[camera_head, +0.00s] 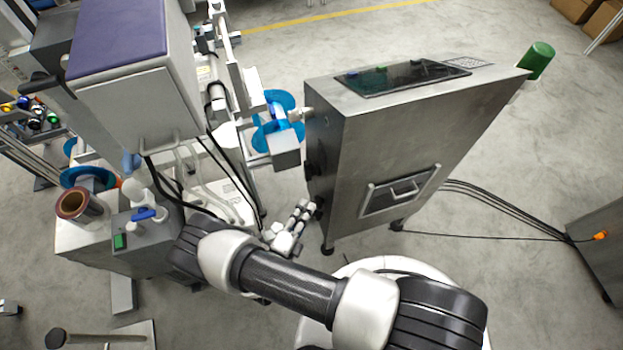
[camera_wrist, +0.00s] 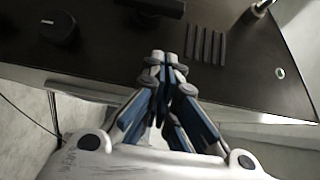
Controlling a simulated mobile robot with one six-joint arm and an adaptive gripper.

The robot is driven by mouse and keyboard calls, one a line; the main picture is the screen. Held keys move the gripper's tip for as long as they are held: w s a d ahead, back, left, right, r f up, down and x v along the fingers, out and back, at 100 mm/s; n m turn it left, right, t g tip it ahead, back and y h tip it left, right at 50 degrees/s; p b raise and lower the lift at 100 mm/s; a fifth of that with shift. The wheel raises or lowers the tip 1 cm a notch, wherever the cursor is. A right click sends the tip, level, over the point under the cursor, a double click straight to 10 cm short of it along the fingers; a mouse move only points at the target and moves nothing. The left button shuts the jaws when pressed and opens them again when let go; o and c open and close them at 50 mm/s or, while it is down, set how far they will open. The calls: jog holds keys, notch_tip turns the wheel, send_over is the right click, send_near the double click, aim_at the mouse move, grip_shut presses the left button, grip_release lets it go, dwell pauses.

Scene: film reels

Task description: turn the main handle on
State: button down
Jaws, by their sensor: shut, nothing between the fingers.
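In the wrist view my gripper (camera_wrist: 159,58) is shut and empty, its fingertips together in front of a dark panel (camera_wrist: 110,55). A black bar-like part (camera_wrist: 158,6), possibly the main handle, is cut off by the top edge, beyond the fingertips. A round black knob (camera_wrist: 60,30) is on the panel at left. In the head view my gripper (camera_head: 305,208) is beside the left side of the steel cabinet (camera_head: 400,135), near dark knob-like parts (camera_head: 312,168) there. I cannot tell whether the fingertips touch the panel.
Several dark ribs (camera_wrist: 206,44) and a metal rod (camera_wrist: 256,11) are on the panel's right. A machine with a purple-topped box (camera_head: 140,105) and blue reels (camera_head: 275,125) stands left of the cabinet. Cables (camera_head: 500,205) run along the floor at right.

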aim_at(310, 170)
jog(key=w+d+b, duration=0.1)
jog(key=w+d, duration=0.1)
jog(key=w, duration=0.7)
jog(key=shift+w+b, duration=0.35)
jog(key=shift+b, duration=0.05)
jog(key=shift+r, duration=0.1)
jog(key=shift+w, duration=0.1)
